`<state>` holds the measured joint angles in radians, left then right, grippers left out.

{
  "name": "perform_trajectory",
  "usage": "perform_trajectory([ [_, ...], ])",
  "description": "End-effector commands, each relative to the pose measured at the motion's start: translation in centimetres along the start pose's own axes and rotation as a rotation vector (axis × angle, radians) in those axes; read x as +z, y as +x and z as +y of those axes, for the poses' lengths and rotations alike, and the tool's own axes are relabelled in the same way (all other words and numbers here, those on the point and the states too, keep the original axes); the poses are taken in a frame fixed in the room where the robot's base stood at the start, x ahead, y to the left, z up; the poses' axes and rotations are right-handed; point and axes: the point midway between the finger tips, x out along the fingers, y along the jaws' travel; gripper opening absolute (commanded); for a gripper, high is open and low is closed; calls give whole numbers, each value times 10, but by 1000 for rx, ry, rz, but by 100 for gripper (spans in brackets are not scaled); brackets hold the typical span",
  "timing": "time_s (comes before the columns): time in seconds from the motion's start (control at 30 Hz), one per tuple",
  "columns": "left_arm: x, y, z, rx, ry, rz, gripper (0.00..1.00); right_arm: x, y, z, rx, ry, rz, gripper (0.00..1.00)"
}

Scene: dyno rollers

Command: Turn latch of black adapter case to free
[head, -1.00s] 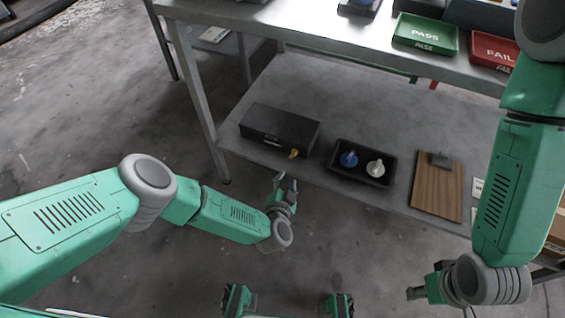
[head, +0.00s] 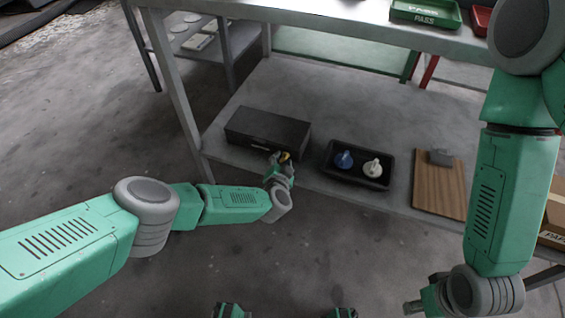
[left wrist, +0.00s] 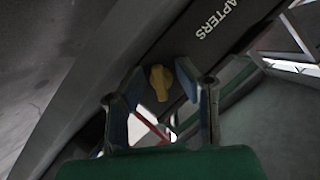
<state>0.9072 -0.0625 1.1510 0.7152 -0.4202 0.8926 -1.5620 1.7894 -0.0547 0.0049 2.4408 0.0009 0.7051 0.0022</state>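The black adapter case (head: 268,133) sits on the lower shelf at the left, its lid down. Its yellow latch (head: 285,156) is on the front face near the right end, partly hidden by my left gripper in the head view. In the left wrist view the latch (left wrist: 160,82) shows between the fingers, below the word "ADAPTERS". My left gripper (head: 281,163) is open around the latch, with a gap on both sides; its fingers (left wrist: 153,100) do not appear to touch it. My right gripper (head: 412,308) is at the lower right, away from the case; its fingers are too small to read.
A black tray (head: 327,174) with a blue and a white knobbed item stands right of the case. A clipboard (head: 438,186) lies further right. The upper table (head: 300,20) with a green PASS tray (head: 425,14) overhangs the shelf's back.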

Motion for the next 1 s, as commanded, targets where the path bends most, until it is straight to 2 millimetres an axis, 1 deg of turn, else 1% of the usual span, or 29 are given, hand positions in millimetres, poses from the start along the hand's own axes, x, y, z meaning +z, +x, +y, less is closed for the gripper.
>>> perform_trajectory([
  [0.1, -1, 0, 0, 0, 0, 0, 28, 0, 0, 0, 0, 0, 0, 40],
  [0.13, -1, 0, 0, 0, 0, 0, 21, 0, 0, 0, 0, 0, 0, 40],
  [0.2, 0, 0, 0, 0, 0, 0, 0, 0, 0, 0, 0, 0, 0, 40],
  [0.4, -1, -1, 2, 2, 5, 1, 0, 0, 0, 0, 0, 0, 0, 40],
  [0.57, 0, -2, 6, -9, 52, 0, 0, 0, 0, 0, 0, 0, 0, 40],
  [1.0, 2, -1, 6, -124, 320, -1, 0, 0, 0, 0, 0, 0, 0, 40],
])
